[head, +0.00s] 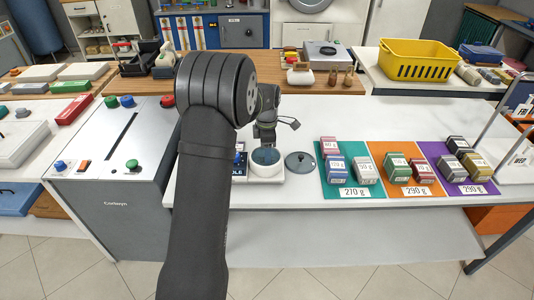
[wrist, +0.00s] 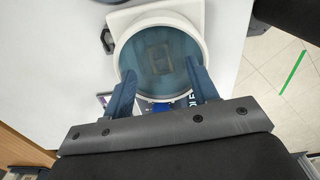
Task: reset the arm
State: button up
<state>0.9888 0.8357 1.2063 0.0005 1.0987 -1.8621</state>
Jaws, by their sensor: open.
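My gripper (head: 266,146) is pointing down over a white round tub (head: 266,170) on the white table. In the wrist view my gripper (wrist: 164,76) is open, its two blue fingers apart over the near part of the tub (wrist: 121,48). Nothing shows between the fingers. The tub has a teal inside, with a faint rectangular shape (wrist: 158,57) in it that I cannot make out clearly. My arm hides part of the table to the left of the tub.
A dark round lid (head: 300,162) lies right of the tub. Teal (head: 337,188), orange (head: 401,188) and purple (head: 437,153) mats to the right hold small labelled blocks. A grey machine with buttons (head: 120,215) stands left. A yellow basket (head: 418,68) stands behind; the table's front right is clear.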

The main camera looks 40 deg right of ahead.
notch_tip(320, 180, up, 5)
dwell(0.7)
jog(key=shift+f, duration=3.95)
jog(key=shift+r, duration=0.1)
